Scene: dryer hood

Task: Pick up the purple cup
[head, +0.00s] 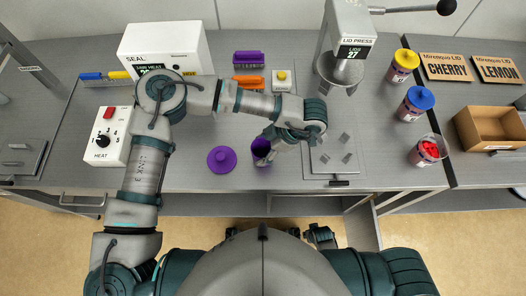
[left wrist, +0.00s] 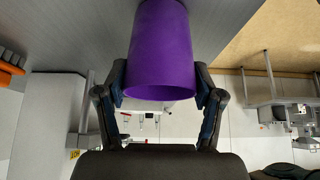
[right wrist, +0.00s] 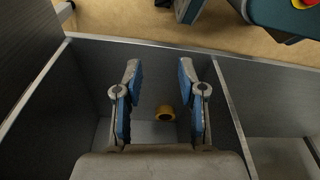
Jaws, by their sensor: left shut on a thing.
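The purple cup (head: 262,150) stands near the front edge of the grey table in the head view, partly hidden by my left gripper (head: 270,147). In the left wrist view the purple cup (left wrist: 160,50) sits between the two fingers of my left gripper (left wrist: 162,88), which touch its sides. A purple lid (head: 221,159) with a knob lies on the table just left of the cup. My right gripper (right wrist: 160,100) is open and empty in the right wrist view, above an open drawer or bin.
A heat control box (head: 108,138), a white seal machine (head: 165,50) and a lid press (head: 347,45) stand on the table. Several lidded jars (head: 416,103) line the right side. A cardboard box (head: 490,128) is far right. A yellow ring (right wrist: 165,113) lies under my right gripper.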

